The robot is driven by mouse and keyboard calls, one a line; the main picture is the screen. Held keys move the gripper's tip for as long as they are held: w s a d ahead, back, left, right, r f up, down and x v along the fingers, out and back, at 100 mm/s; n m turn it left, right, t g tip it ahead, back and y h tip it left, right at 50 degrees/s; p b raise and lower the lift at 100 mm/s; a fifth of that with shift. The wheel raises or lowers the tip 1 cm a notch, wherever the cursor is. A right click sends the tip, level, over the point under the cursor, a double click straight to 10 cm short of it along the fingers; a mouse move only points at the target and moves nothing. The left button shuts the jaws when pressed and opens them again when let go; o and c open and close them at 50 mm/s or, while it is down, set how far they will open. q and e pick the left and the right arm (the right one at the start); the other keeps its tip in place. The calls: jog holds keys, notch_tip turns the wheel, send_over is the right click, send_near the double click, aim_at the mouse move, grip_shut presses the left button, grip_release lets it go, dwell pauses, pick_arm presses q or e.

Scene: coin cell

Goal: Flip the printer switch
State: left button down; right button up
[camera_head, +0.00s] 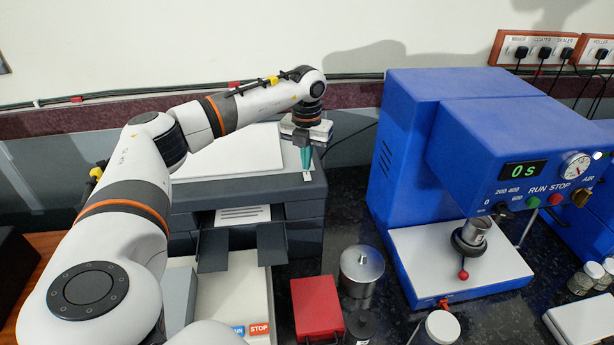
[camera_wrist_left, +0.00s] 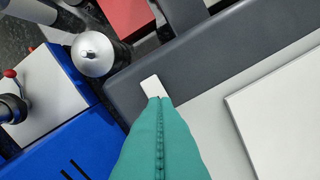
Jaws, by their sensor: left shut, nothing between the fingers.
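The printer (camera_head: 250,190) is a dark grey box with a pale top panel, standing behind and right of my left arm. Its switch is a small white tab on the dark rim at the right of the top, seen in the left wrist view (camera_wrist_left: 154,85) and in the head view (camera_head: 309,177). My left gripper (camera_head: 307,168), with teal fingers, is shut and empty and points down at the switch. In the left wrist view the fingertips (camera_wrist_left: 161,99) overlap one end of the tab; I cannot tell if they touch. My right gripper is not in view.
A blue press (camera_head: 410,150) with a display reading "0 s" stands right of the printer. A metal canister (camera_head: 362,270) and a red box (camera_head: 317,308) stand in front. A white device with RUN and STOP labels (camera_head: 259,329) is below the printer's tray.

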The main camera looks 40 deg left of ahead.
aim_at(307, 173)
pick_arm(q)
jog(key=shift+f+b, duration=0.55)
jog(key=shift+f, duration=0.5)
dwell(0.4)
jog(key=shift+s+r, duration=0.1)
jog(key=shift+r+p, duration=2.85)
jog(key=shift+r, duration=0.65)
jog(key=shift+f, duration=0.1)
